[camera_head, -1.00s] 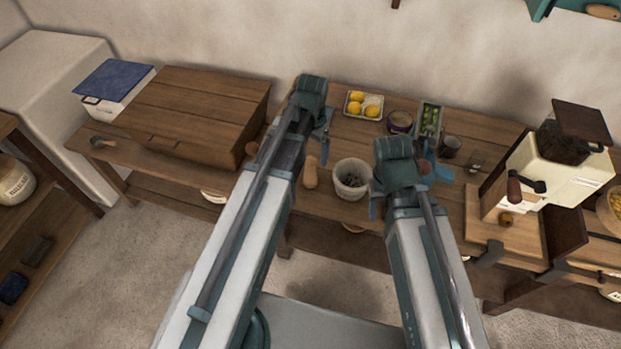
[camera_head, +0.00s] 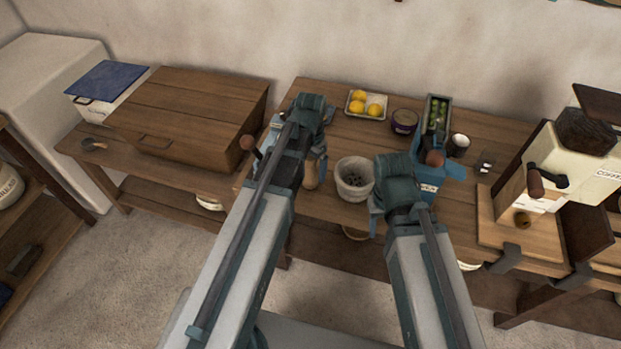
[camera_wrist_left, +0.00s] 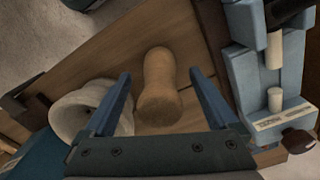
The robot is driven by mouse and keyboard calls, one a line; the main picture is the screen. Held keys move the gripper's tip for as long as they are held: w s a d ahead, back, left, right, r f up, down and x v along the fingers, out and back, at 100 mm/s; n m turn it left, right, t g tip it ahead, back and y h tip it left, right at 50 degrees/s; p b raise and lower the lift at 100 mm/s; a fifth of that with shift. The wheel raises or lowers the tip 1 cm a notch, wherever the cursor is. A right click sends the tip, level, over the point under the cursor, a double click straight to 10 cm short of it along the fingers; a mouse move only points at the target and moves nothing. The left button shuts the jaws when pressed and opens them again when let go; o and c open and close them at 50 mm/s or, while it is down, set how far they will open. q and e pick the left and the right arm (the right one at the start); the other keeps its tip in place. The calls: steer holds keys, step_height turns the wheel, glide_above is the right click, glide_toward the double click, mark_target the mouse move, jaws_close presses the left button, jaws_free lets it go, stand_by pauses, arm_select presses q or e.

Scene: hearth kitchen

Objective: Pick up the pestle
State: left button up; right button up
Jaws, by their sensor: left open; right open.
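The pestle (camera_wrist_left: 160,86) is a light brown wooden piece with a narrowed waist, lying on the wooden table. In the left wrist view it lies between the two blue fingers of my left gripper (camera_wrist_left: 160,77), which is open, with a gap on each side. In the head view the pestle (camera_head: 311,176) is partly hidden by my left gripper (camera_head: 312,135). The pale mortar (camera_head: 354,192) stands to its right; it also shows in the left wrist view (camera_wrist_left: 70,108). My right gripper (camera_head: 400,188) is open, right of the mortar, its fingers mostly hidden.
A blue device (camera_wrist_left: 243,75) stands close beside my left gripper. Behind are a tray of yellow fruit (camera_head: 350,101), a dark round jar (camera_head: 404,122) and a box of green items (camera_head: 447,103). A wooden chest (camera_head: 195,105) is left; a coffee grinder (camera_head: 570,160) is right.

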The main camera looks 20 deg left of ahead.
arm_select(q)
steer(key=shift+f+b, duration=0.4)
steer(key=shift+f, duration=0.45)
steer(key=shift+r, duration=0.1)
jaws_close()
